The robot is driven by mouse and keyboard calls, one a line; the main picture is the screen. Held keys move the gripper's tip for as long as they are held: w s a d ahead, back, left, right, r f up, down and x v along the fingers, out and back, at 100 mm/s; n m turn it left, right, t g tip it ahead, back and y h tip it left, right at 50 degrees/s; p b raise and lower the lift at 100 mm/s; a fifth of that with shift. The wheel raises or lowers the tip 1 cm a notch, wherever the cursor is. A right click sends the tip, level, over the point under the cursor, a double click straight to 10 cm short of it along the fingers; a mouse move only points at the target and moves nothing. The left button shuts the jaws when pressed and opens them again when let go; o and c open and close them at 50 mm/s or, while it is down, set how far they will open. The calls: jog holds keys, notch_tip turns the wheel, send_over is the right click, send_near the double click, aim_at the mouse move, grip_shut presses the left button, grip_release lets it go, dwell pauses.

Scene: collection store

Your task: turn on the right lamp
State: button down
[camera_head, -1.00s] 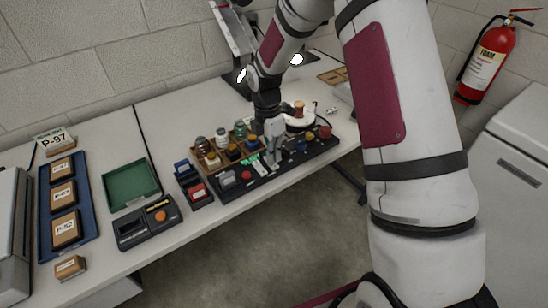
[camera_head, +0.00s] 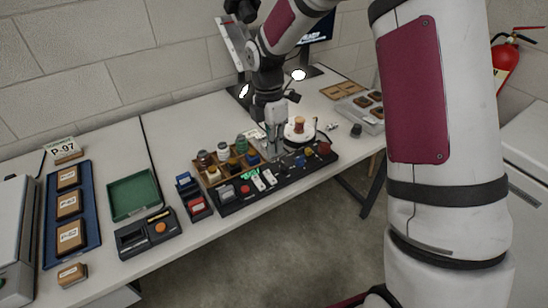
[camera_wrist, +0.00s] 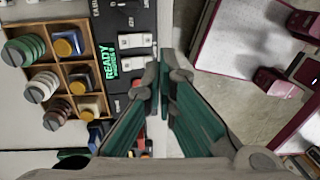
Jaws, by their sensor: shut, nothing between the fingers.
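Two bright white oval shapes that look like lamp heads stand at the back of the table, a left lamp (camera_head: 244,91) and a right lamp (camera_head: 299,75). A black control panel (camera_head: 232,206) lies along the table's front edge. It carries two white rocker switches, the left one (camera_head: 257,182) and the right one (camera_head: 269,177). They also show in the wrist view, one (camera_wrist: 130,41) above the other (camera_wrist: 132,63); their labels are too small to read surely. My gripper (camera_head: 273,154) is shut and empty above the panel, its fingertips (camera_wrist: 165,58) just beside these switches.
A wooden rack (camera_head: 199,166) of jars and spools stands behind the panel, and a white round turntable (camera_head: 311,130) with a spool is right of my gripper. A green tray (camera_head: 133,194) and a blue tray (camera_head: 50,232) lie left. A monitor (camera_head: 318,27) is behind.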

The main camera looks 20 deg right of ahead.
jog(key=shift+s+r, duration=0.2)
jog(key=shift+r, duration=1.45)
jog(key=s+d+r+m+t+p, duration=0.1)
jog(key=s+d+r+m+t, duration=0.1)
jog(key=s+r+m, duration=0.9)
jog(key=s+r+m+t, duration=0.2)
jog(key=s+m, duration=0.3)
jog(key=s, duration=0.4)
jog(key=s+r+m+t+p, duration=0.1)
jog(key=s+r+m, duration=0.4)
jog(key=s, duration=0.4)
jog(key=shift+s+r+t+p, duration=0.25)
jog(key=shift+s+t+p, duration=0.05)
jog(key=shift+t, duration=0.1)
